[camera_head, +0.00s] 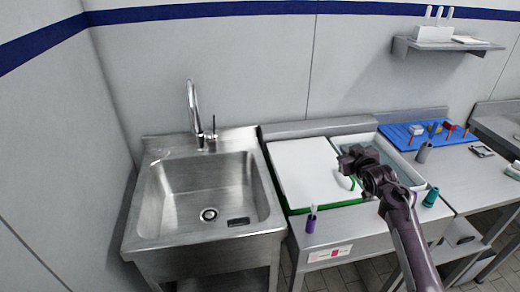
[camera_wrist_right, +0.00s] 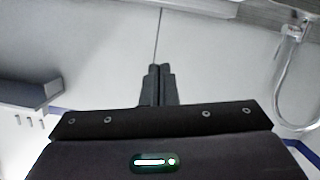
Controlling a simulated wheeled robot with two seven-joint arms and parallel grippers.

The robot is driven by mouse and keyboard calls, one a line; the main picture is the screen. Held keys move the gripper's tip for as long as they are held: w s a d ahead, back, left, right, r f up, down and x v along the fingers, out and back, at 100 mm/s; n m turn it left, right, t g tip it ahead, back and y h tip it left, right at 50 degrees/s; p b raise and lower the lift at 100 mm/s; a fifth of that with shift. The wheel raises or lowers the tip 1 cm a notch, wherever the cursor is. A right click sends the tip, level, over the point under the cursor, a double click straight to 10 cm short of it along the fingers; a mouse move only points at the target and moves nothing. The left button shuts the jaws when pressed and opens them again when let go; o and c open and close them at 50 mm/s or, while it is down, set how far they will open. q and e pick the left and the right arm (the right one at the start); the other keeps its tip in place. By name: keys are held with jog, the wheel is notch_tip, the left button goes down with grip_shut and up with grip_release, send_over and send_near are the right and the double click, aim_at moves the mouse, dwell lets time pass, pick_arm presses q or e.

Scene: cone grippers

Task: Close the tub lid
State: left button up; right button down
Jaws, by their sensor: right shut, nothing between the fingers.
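The tub (camera_head: 408,172) is a pale rectangular basin with a light rim, set in the counter right of the sink. A flat white lid panel (camera_head: 303,168) with a green edge lies at its left, over the left part of that area. The right part of the tub shows open and grey inside. My right gripper (camera_head: 346,158) is above the lid's right side, partly hiding the tub. It is shut and empty, and its closed fingers also show in the right wrist view (camera_wrist_right: 158,85). I cannot tell whether it touches the lid. My left gripper is out of view.
A steel sink (camera_head: 205,205) with a tall tap (camera_head: 193,110) stands at left. A purple cup (camera_head: 311,222) and a teal cup (camera_head: 431,197) stand near the front edge. A grey cup (camera_head: 424,152) and blue mat (camera_head: 425,134) are at right. A wall shelf (camera_head: 450,45) hangs above.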

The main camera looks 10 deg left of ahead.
aim_at(350, 185)
jog(key=d+f+m+b, duration=0.1)
jog(key=f+b, duration=0.1)
jog(key=f, duration=0.1)
jog(key=w+d+f+m+b, duration=0.1)
jog(key=d+f+b, duration=0.1)
jog(key=d+f+m+y+b, duration=0.1)
jog(key=f+b, duration=0.1)
jog(key=f, duration=0.1)
jog(key=shift+w+d+f, duration=0.15)
jog(key=shift+w+f, duration=0.1)
jog(key=shift+f, duration=0.05)
jog(key=shift+w+d+f+m+b, duration=0.1)
jog(key=shift+d+f+m+b, duration=0.15)
jog(key=shift+f+m+b, duration=0.45)
jog(key=shift+f, duration=0.15)
jog(key=shift+f, duration=0.15)
